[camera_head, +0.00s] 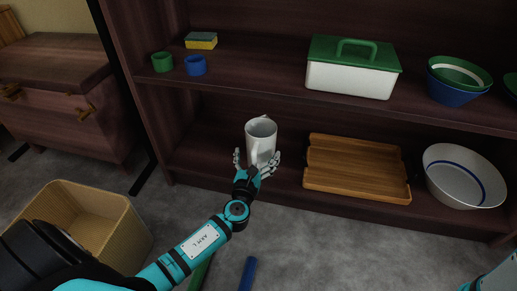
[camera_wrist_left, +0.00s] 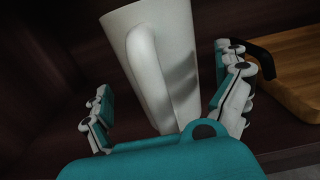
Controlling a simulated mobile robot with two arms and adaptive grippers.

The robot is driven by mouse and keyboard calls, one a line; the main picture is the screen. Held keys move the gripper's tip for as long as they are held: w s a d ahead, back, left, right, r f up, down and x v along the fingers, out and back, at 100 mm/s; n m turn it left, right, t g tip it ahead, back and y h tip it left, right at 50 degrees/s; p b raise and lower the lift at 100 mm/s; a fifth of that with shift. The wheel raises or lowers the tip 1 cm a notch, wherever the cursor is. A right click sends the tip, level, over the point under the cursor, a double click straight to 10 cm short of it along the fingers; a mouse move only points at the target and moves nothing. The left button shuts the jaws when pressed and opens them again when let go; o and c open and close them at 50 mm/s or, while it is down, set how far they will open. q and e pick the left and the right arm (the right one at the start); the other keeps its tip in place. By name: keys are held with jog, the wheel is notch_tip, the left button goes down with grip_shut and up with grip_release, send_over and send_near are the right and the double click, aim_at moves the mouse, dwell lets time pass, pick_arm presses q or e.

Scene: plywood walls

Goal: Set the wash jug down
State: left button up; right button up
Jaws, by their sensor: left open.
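The white wash jug (camera_head: 261,131) stands upright on the lower shelf (camera_head: 205,150), left of the wooden tray. Its handle faces my left gripper (camera_head: 257,164). The left gripper is open, with its fingers spread on either side of the jug's lower part. In the left wrist view the jug (camera_wrist_left: 170,55) rises between the open fingers of the gripper (camera_wrist_left: 165,102), its handle nearest the camera. I cannot tell whether the fingers touch the jug. Part of my right arm shows at the lower right; its gripper is out of view.
A wooden tray (camera_head: 357,190) lies right of the jug, and a white bowl (camera_head: 464,178) is farther right. The upper shelf holds a green-lidded box (camera_head: 347,82), bowls (camera_head: 456,88), cups and a sponge (camera_head: 201,41). A woven basket (camera_head: 118,222) stands on the floor at left.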

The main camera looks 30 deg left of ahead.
pick_arm(q)
jog(key=p+v, duration=0.2)
jog(key=v, duration=0.7)
jog(key=shift+s, duration=0.2)
jog(key=shift+r, duration=0.1)
